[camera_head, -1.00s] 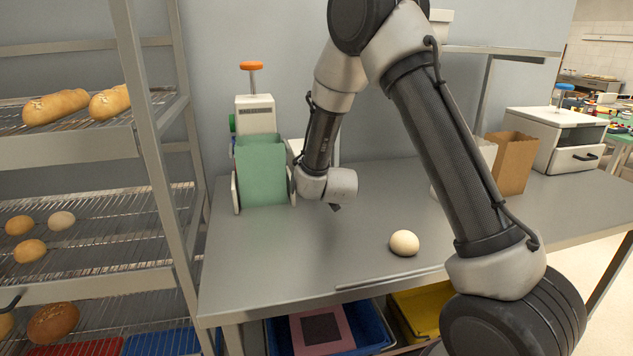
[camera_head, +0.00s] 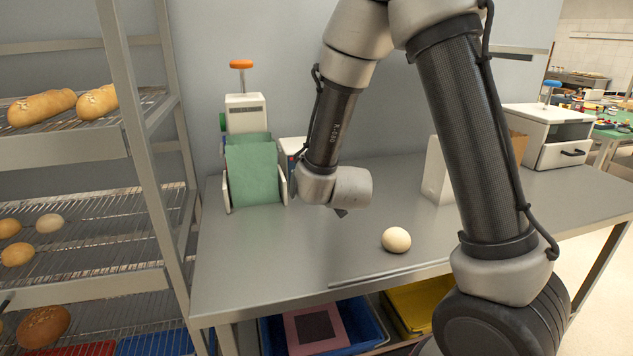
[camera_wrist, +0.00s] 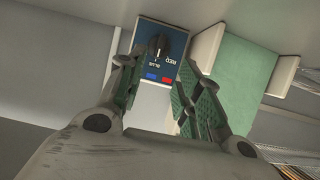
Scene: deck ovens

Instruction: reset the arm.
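My arm bends over the steel table in the head view, its wrist low and left of the round dough ball (camera_head: 396,240). My gripper mostly hides behind the wrist there; only a dark tip shows. In the wrist view my gripper (camera_wrist: 157,80) is open. Its green-padded fingers stand apart with nothing held. Beyond them is a blue panel (camera_wrist: 143,66) with a black knob (camera_wrist: 160,46), the words RED and BLUE, and a red and a blue mark. I cannot tell the exact gap to the panel.
A holder with a green sheet (camera_head: 253,170) and an orange-topped device (camera_head: 244,112) stand at the table's back left. A bread rack (camera_head: 140,130) is on the left. A white upright piece (camera_head: 436,170) and white drawer box (camera_head: 553,135) stand right. The table (camera_head: 240,262) front is mostly clear.

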